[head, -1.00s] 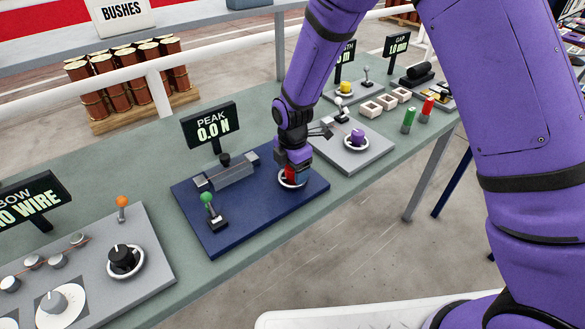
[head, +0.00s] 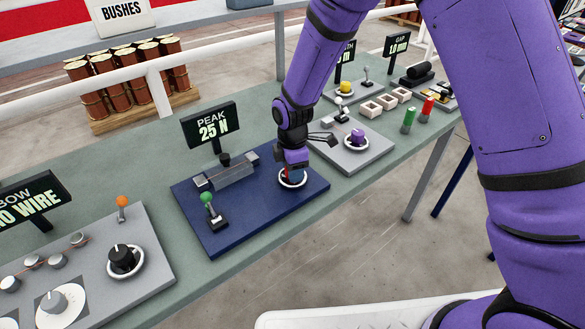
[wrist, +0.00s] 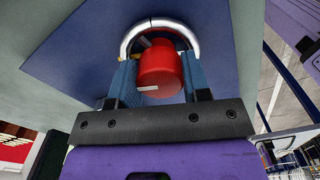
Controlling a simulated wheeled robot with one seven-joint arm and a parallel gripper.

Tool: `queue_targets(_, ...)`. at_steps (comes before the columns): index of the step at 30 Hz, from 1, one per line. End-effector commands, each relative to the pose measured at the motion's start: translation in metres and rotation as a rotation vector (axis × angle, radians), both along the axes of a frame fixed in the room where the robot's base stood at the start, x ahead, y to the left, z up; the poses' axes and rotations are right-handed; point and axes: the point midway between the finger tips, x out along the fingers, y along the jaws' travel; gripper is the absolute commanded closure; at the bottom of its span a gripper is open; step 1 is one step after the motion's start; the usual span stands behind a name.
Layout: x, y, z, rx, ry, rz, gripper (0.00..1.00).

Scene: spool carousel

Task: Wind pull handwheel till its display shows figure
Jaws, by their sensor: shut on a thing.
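The pull handwheel is a red knob (wrist: 160,72) inside a pale ring (wrist: 182,30) on a blue base plate (head: 240,222). In the head view the knob is mostly hidden by my gripper, and the ring (head: 293,184) shows around it. My gripper (wrist: 156,85) is shut on the red knob, one blue finger on each side. Its display (head: 210,126) stands behind the plate and reads PEAK 25 N. A green-topped lever (head: 208,199) and a grey clamp-like fixture (head: 228,172) are on the same plate.
A grey panel (head: 75,262) with a black knob and an orange lever lies to the left. Another grey panel (head: 350,152) with a purple knob lies close to the right. Green and red pegs stand farther right on the bench (head: 130,185).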

Motion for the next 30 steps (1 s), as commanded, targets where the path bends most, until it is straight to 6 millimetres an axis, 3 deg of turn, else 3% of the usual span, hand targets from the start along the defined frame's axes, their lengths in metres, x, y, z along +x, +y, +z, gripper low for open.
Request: queue_targets(30,0.0007,0.0003,0.0008,0.001,-0.002,-0.966,0.8)
